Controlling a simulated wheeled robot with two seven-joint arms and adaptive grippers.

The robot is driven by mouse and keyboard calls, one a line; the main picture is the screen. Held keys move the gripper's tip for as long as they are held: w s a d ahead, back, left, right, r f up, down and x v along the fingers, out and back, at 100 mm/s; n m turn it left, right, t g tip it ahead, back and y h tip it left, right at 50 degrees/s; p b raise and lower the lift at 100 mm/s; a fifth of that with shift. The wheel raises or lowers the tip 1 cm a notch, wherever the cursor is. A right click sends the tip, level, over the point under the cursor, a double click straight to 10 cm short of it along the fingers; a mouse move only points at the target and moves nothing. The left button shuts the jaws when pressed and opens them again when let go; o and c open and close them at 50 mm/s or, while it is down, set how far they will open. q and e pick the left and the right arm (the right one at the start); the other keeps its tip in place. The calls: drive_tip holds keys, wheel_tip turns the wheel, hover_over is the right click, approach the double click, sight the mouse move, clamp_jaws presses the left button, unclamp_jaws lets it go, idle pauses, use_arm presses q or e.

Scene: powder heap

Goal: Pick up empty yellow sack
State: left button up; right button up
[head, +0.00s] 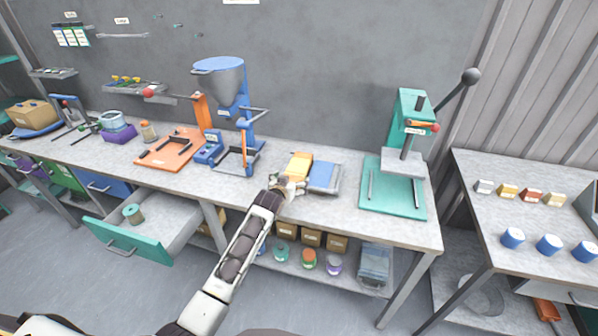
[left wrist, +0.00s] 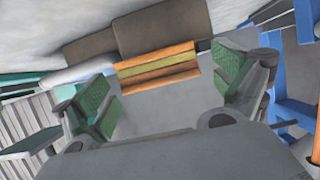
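The yellow sacks (head: 298,165) lie as a small flat pile on the workbench, left of a blue pile (head: 325,177). In the left wrist view an orange and yellow layered stack (left wrist: 157,66) shows edge-on, ahead of and between the fingers. My left gripper (head: 291,187) is at the near edge of the yellow pile and partly covers it in the head view. In the left wrist view its green-padded fingers (left wrist: 167,92) are wide apart with nothing between the pads. I cannot tell whether they touch the pile. My right gripper is not in view.
A blue hopper stand (head: 245,135) rises just left of the yellow pile, and a teal press (head: 405,150) stands to the right. An open drawer (head: 150,225) juts out at the left. Boxes and jars (head: 309,258) fill the shelf below.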

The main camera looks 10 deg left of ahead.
use_arm(q)
drive_tip(key=c, duration=1)
drive_tip(key=shift+c, duration=0.2)
drive_tip(key=shift+r, duration=5)
drive_tip(key=shift+r, duration=0.1)
